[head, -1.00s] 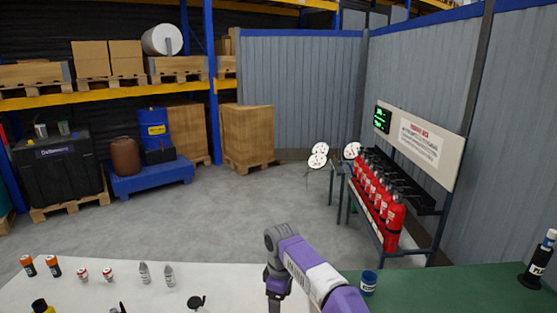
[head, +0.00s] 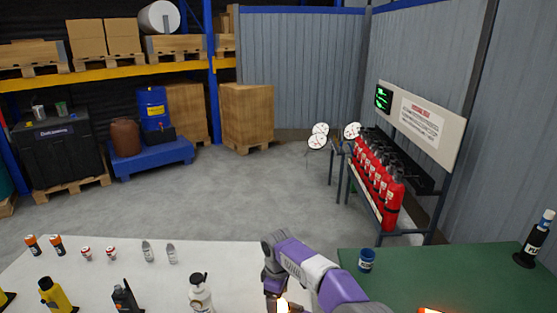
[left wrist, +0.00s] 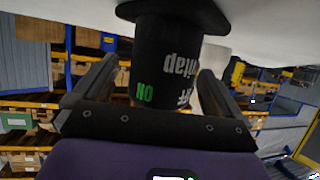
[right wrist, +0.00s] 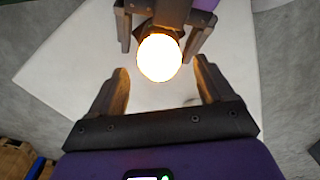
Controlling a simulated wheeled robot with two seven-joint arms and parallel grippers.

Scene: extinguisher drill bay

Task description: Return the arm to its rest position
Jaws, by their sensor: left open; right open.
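A black lamp (left wrist: 165,55) with a wide base stands on the white table; its "ON" lettering is upside down in the left wrist view. Its round glowing bulb (right wrist: 160,57) shows in the right wrist view and at the bottom edge of the head view (head: 282,305). My left gripper (left wrist: 158,70) is open, one finger on each side of the lamp body; finger contact is unclear. The head view does not show it. My right gripper (right wrist: 161,70) is open and empty, close to the bulb; its purple arm (head: 315,268) shows in the head view.
On the white table (head: 225,262) stand a white bottle (head: 200,293), a black radio-like item (head: 125,297), a yellow bottle (head: 57,295) and several small items. Red extinguishers (head: 375,180) are beyond.

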